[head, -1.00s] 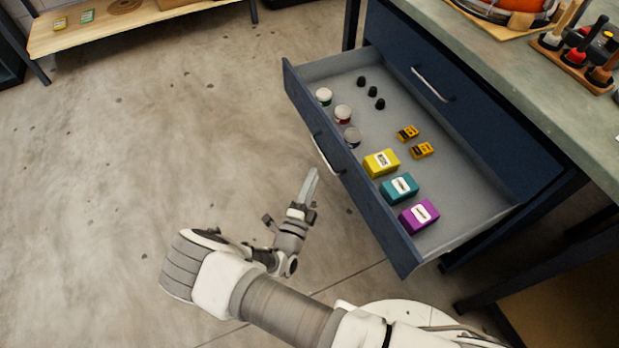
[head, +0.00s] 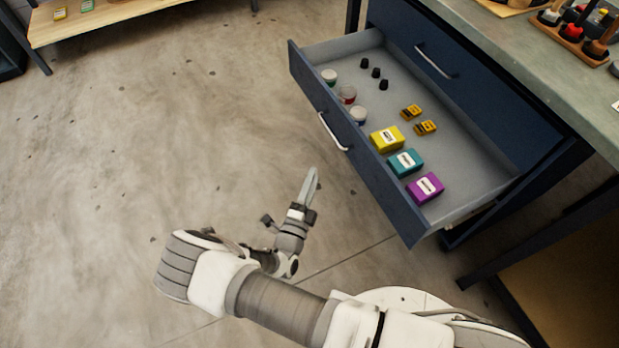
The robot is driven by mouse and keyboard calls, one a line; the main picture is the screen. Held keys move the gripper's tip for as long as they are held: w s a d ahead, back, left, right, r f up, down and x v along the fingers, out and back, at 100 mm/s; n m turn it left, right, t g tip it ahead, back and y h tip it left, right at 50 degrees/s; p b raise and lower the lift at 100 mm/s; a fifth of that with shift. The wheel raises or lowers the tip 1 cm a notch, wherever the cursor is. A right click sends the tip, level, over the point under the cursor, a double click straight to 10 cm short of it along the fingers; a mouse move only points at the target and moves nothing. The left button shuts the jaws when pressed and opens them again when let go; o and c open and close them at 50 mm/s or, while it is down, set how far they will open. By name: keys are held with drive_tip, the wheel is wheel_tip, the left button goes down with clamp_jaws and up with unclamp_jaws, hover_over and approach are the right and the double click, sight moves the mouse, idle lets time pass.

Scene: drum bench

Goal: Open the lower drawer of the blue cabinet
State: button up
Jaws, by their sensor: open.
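The blue cabinet (head: 480,95) stands at the right under a grey-green worktop. Its lower drawer (head: 395,200) is pulled well out, with its grey inside showing. The drawer's silver handle (head: 333,131) is on the outer front face. The upper drawer is shut, with its own silver handle (head: 434,62). My gripper (head: 313,172) is open and empty, in front of the lower drawer's face. It is apart from the handle, a little below it in the picture. The gap between the fingers is hard to see from this angle.
The drawer holds a yellow box (head: 387,139), a teal box (head: 405,162), a purple box (head: 425,187), small orange boxes, round tubs and black knobs. A wooden bench (head: 110,18) stands at the back left. The floor (head: 120,140) left of the drawer is clear.

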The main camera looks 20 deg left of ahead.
drive_tip(key=shift+s, duration=0.45)
idle(0.4)
